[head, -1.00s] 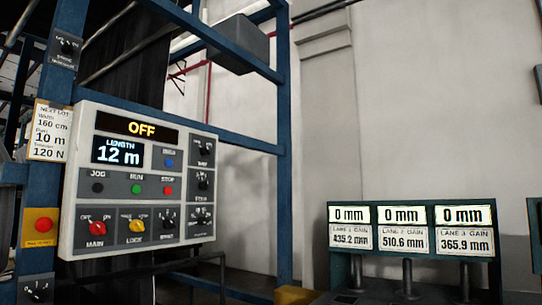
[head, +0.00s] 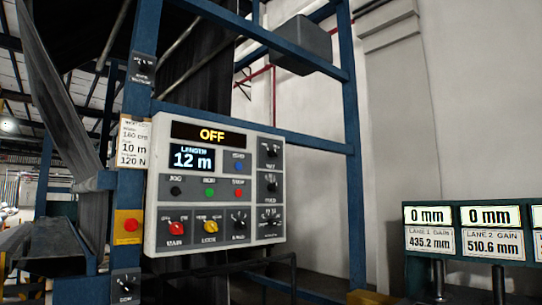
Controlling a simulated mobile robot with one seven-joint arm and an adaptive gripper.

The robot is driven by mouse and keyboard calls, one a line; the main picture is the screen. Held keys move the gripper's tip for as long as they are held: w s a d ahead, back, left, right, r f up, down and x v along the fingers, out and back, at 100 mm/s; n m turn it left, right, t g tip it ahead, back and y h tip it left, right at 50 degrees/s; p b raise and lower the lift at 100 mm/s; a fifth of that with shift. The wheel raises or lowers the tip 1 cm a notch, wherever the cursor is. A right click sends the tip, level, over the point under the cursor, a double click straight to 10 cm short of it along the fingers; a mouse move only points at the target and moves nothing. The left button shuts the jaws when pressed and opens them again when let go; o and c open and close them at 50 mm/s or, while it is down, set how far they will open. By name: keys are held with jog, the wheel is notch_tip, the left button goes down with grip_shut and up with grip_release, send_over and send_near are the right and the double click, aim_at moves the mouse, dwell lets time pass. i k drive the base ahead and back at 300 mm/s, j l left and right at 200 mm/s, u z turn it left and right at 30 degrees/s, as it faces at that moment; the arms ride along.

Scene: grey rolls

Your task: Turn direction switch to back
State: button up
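A light grey control panel (head: 214,190) hangs on a blue frame left of centre. Its display (head: 211,134) reads OFF. Several black rotary switches sit on its right side: an upper one (head: 271,152), a middle one (head: 271,183) and a lower one (head: 270,217). Another black switch (head: 238,220) is in the bottom row. Two more are on the blue post, one high (head: 142,67) and one low (head: 124,284). Their small labels are too blurred to tell which is the direction switch or where it points. My gripper is not in view.
The panel also has a red MAIN knob (head: 177,228), a yellow LOCK knob (head: 210,227), buttons and a length screen (head: 192,158) reading 12 m. A red button (head: 131,226) is on the post. Lane gauges (head: 432,231) stand at right. A dark rail (head: 270,262) runs below the panel.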

aim_at(272, 154)
jog(key=i+l, duration=0.3)
jog(key=i, duration=0.2)
jog(key=i+l+u, duration=0.1)
jog(key=i+l, duration=0.15)
jog(key=i, duration=0.2)
